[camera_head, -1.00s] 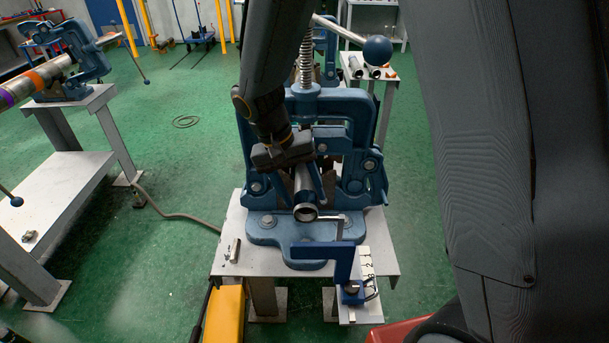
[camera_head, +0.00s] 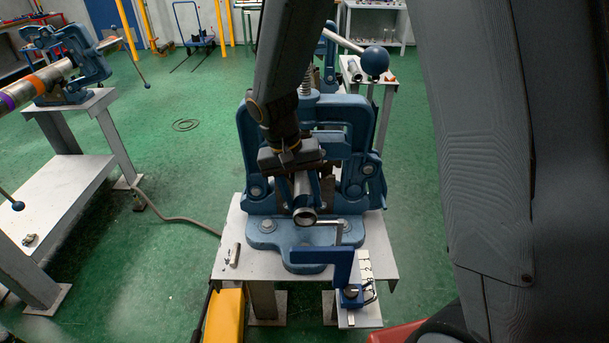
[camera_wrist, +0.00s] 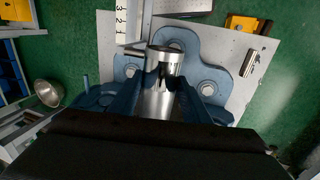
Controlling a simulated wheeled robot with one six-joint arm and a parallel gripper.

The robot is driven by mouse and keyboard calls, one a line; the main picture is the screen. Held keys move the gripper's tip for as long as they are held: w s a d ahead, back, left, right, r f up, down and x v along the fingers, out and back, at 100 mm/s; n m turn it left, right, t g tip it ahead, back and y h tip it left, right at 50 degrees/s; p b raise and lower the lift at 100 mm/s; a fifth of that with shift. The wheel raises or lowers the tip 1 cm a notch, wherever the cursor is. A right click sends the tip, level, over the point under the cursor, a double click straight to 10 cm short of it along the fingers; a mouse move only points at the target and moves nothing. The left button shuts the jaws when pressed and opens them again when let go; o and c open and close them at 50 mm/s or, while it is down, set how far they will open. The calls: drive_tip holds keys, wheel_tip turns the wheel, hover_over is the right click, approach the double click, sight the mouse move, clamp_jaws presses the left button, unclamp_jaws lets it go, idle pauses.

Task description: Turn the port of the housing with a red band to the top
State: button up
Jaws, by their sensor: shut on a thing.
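A bare metal pipe-like housing (camera_head: 304,215) lies in the blue vise (camera_head: 268,232) in the middle, its open round end facing me. My gripper (camera_head: 300,188) comes down from above and is shut on this housing, one finger on each side. In the wrist view the shiny housing (camera_wrist: 162,98) lies between the two blue fingers (camera_wrist: 162,85), with a dark mark on its upper face that may be a reflection or an opening. No red band shows on the visible part; the rest is hidden by my gripper and the vise.
A blue angled bracket (camera_head: 338,262) stands at the plate's front right, beside a white numbered strip (camera_head: 364,265). A second vise (camera_head: 62,65) on the left bench holds a pipe (camera_head: 38,82) with orange and purple bands. A vise handle with a ball (camera_head: 375,54) rises behind right.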

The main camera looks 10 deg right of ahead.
drive_tip(key=shift+s+d+y+p, duration=0.15)
drive_tip(key=shift+d+y+p, duration=0.1)
drive_tip(key=shift+y+p, duration=0.9)
drive_tip(key=shift+y, duration=0.35)
drive_tip(key=shift+d+t, duration=0.1)
drive_tip(key=shift+t, duration=0.2)
drive_tip(key=shift+y, duration=0.4)
drive_tip(key=shift+y+b, duration=0.3)
drive_tip(key=shift+b, duration=0.35)
drive_tip(key=shift+d+y+b, duration=0.25)
drive_tip(key=shift+y+b, duration=0.65)
drive_tip(key=shift+b, duration=1.65)
drive_tip(key=o, duration=1.1)
drive_tip(key=shift+o, duration=0.2)
